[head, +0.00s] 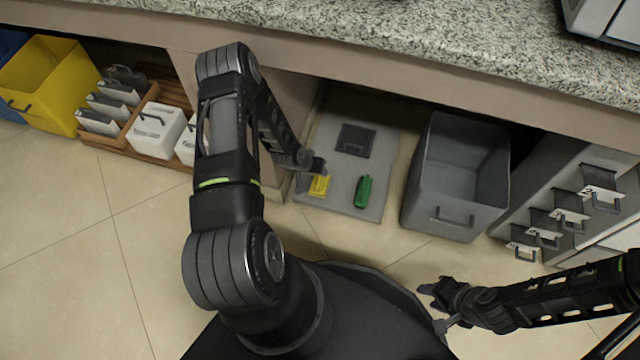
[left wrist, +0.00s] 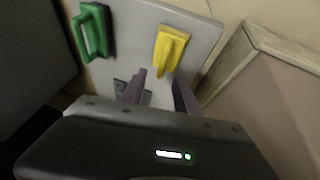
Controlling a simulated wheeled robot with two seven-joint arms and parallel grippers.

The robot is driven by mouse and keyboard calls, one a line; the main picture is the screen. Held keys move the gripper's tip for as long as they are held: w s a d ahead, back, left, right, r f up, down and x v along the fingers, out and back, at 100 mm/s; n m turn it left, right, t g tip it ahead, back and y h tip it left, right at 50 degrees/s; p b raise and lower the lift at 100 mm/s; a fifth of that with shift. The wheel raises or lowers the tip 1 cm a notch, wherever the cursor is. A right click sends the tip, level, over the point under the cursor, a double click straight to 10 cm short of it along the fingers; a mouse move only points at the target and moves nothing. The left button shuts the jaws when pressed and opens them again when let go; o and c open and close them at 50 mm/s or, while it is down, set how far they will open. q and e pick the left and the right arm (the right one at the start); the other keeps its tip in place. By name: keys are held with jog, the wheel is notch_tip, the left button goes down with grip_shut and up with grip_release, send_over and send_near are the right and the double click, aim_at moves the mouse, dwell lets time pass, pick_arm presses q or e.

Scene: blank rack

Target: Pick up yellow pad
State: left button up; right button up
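The yellow pad (head: 319,186) with a raised handle lies on a grey board (head: 334,205) on the floor under the counter. My left gripper (head: 312,165) is just beside and above it, partly hidden by its wrist. In the left wrist view the yellow pad (left wrist: 172,50) is beyond my left gripper (left wrist: 160,78), whose two fingers are apart with nothing between them. A green pad (head: 363,191) lies to the right on the board, also in the left wrist view (left wrist: 93,30). My right gripper (head: 436,305) is low at right, apparently open and empty.
A dark square pad (head: 355,141) lies at the board's back. A grey bin (head: 455,214) stands right of the board. A counter panel (head: 285,115) is close on the left, and the granite counter (head: 400,45) overhangs. Floor in front is clear.

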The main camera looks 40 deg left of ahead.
pick_arm(q)
jog(key=b+x, duration=0.2)
jog(key=x, duration=0.3)
jog(key=shift+s+f+b, duration=0.1)
jog(key=shift+f+b, duration=0.1)
jog(key=shift+b, duration=0.2)
jog(key=shift+a, duration=0.1)
grip_shut()
dwell(0.4)
dwell(1.0)
